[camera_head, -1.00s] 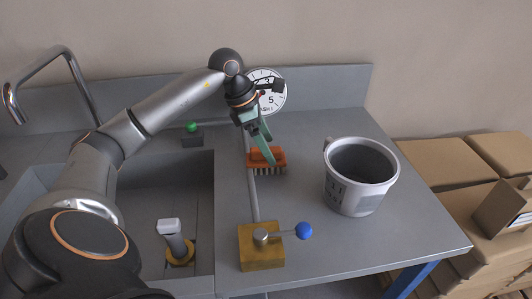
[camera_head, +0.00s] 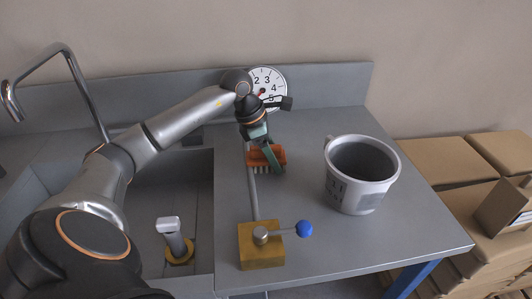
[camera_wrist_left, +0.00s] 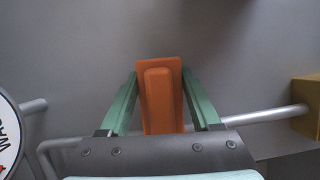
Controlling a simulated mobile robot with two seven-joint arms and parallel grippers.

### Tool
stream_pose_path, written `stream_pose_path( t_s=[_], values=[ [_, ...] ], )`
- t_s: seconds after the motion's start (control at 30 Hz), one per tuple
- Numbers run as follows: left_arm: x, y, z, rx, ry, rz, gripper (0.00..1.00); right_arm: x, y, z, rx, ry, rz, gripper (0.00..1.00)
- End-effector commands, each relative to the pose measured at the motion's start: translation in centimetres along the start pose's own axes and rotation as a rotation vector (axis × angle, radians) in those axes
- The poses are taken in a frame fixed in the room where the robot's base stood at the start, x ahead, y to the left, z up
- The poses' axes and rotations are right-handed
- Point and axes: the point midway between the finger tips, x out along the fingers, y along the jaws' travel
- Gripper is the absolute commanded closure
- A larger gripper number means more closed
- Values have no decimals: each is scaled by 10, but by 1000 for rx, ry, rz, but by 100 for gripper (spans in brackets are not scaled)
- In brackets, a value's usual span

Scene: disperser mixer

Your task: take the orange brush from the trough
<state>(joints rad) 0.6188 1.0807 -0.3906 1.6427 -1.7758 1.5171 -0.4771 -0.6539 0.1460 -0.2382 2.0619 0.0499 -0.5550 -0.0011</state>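In the left wrist view the brush (camera_wrist_left: 160,95) lies between the two fingers (camera_wrist_left: 160,76), one along each side. My right gripper is not in view.
A grey bucket (camera_head: 338,190) stands to the right of the brush. A yellow valve block (camera_head: 262,256) with a blue-knobbed lever (camera_head: 303,229) is in front. A round dial (camera_head: 268,78) is behind the gripper. A pipe (camera_head: 252,195) runs beside the brush.

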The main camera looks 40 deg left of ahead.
Motion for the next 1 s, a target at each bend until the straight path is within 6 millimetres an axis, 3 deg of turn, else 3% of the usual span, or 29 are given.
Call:
stream_pose_path(
  t_s=[0.07,0.53,0.83,1.0],
  values=[
    [0,0,0,0,0,0,46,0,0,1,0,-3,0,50],
    [-1,0,0,0,-1,1,98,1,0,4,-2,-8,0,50],
    [-4,0,2,0,-1,2,98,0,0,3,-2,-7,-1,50],
    [-18,1,8,1,-3,5,98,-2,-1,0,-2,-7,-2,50]
  ],
)
